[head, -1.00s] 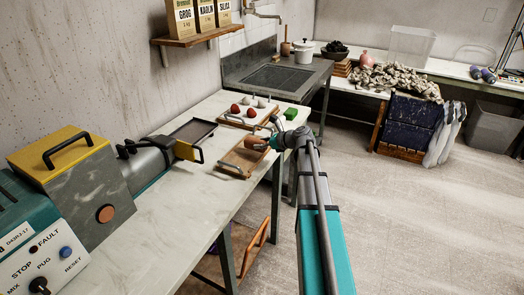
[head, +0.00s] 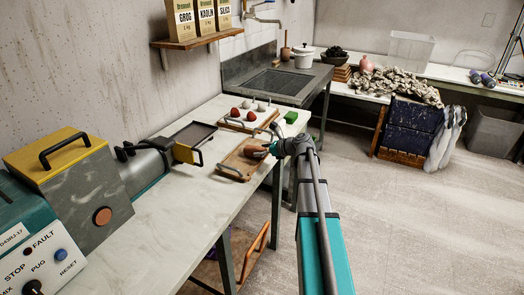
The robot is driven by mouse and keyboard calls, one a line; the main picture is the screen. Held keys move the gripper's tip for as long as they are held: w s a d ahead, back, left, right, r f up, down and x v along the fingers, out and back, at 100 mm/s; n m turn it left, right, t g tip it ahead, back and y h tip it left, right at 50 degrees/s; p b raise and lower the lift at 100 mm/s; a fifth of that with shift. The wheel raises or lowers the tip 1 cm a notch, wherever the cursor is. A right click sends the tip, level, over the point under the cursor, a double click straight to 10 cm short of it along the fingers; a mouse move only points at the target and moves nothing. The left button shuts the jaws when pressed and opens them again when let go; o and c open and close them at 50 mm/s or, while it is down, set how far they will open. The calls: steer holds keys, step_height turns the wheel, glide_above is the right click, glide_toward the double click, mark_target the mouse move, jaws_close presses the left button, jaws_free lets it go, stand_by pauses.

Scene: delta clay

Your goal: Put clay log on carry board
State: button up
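The clay log (head: 255,151), a short reddish-brown piece, is over the right part of the carry board (head: 233,166). The carry board is a shallow wooden tray with handles near the front edge of the white worktable. My gripper (head: 268,148) comes in from the right and appears shut on the log's right side. Its fingers are small in view and partly hidden. I cannot tell whether the log touches the board.
A sink (head: 278,82) is beyond.

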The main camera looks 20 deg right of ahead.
steer(key=shift+r, duration=0.1)
stand_by(0.4)
steer(key=shift+r, duration=0.1)
steer(key=shift+s+d+r+p, duration=0.15)
steer(key=shift+s+p, duration=0.05)
steer(key=shift+p, duration=0.15)
steer(key=p+v, duration=0.4)
steer(key=v, duration=0.7)
steer(key=shift+d, duration=0.15)
steer(key=shift+s, duration=0.15)
